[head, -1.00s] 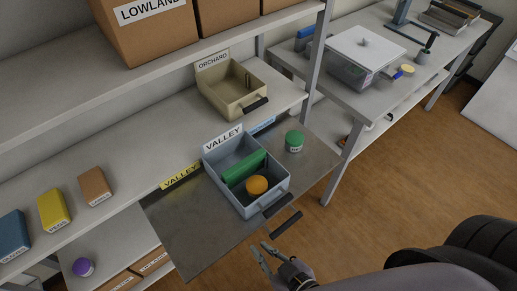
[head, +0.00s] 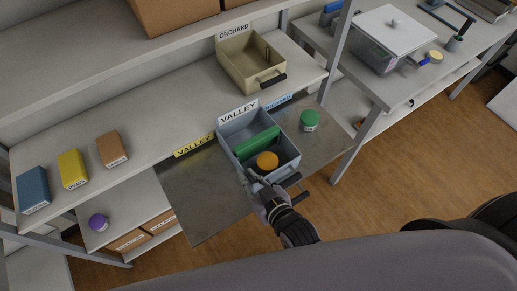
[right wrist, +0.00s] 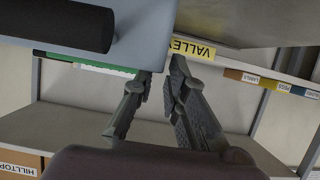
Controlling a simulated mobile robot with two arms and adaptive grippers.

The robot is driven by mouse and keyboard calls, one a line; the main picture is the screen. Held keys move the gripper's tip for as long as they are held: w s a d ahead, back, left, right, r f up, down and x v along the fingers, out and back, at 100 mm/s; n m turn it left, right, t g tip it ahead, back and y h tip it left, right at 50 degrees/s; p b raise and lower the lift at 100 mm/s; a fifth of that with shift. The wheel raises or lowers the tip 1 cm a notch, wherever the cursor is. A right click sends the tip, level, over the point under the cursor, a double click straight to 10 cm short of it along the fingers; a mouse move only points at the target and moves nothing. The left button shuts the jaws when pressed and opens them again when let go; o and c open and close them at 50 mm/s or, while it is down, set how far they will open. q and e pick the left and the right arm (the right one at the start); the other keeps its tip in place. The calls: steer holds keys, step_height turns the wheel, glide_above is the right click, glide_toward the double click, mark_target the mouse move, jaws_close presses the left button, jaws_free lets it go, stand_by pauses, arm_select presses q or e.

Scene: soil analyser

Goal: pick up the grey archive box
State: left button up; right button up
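The grey archive box (head: 229,153), blue-grey with a VALLEY label at its back, sits on a pulled-out metal shelf. It holds a green block (head: 258,147) and an orange round item (head: 267,160). Its black handle (head: 290,180) is at the front. My right gripper (head: 253,177) is at the box's front-left corner, left of the handle. In the right wrist view its fingers (right wrist: 158,82) are apart beside the box wall (right wrist: 145,55); I cannot tell whether they touch it. My left gripper is not in view.
A green-lidded jar (head: 310,121) stands on the metal shelf (head: 197,195) right of the box. A beige ORCHARD box (head: 240,70) is behind. Blue, yellow and brown blocks (head: 72,168) stand at left. A shelf post (head: 340,60) rises at right.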

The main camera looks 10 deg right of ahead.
mark_target(240, 165)
steer(key=x, duration=0.2)
steer(key=p+x, duration=0.1)
steer(key=x, duration=0.1)
steer(key=shift+w+d+r, duration=0.1)
steer(key=shift+w+r, duration=0.1)
steer(key=shift+w, duration=0.05)
steer(key=shift+w+a+f, duration=0.2)
steer(key=shift+w+f, duration=0.1)
steer(key=shift+w, duration=0.15)
steer(key=shift+c, duration=0.5)
jaws_close()
steer(key=shift+r, duration=0.15)
steer(key=shift+r, duration=0.1)
